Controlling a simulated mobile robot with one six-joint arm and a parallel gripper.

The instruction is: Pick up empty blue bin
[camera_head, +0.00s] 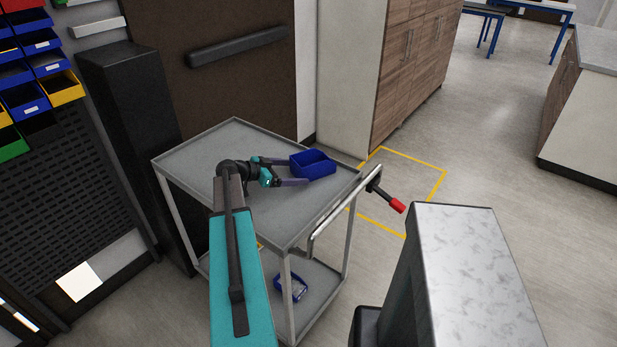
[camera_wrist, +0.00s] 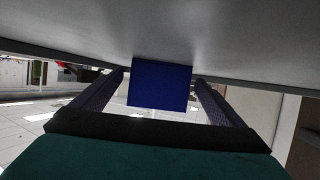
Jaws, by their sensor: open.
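The blue bin (camera_head: 318,170) sits on the grey top of the cart, near its right side, and its visible inside looks empty. My gripper (camera_head: 297,172) is low over the cart top, to the left of the bin, with its fingers pointing at it. In the wrist view the bin's flat blue face (camera_wrist: 160,88) is centred between the two fingers of my gripper (camera_wrist: 160,78), with a gap on each side. The jaws are open and hold nothing. The wrist view does not show the bin's inside.
A black column (camera_head: 130,105) stands behind left, beside racks of coloured bins (camera_head: 28,70). The cart top is otherwise clear.

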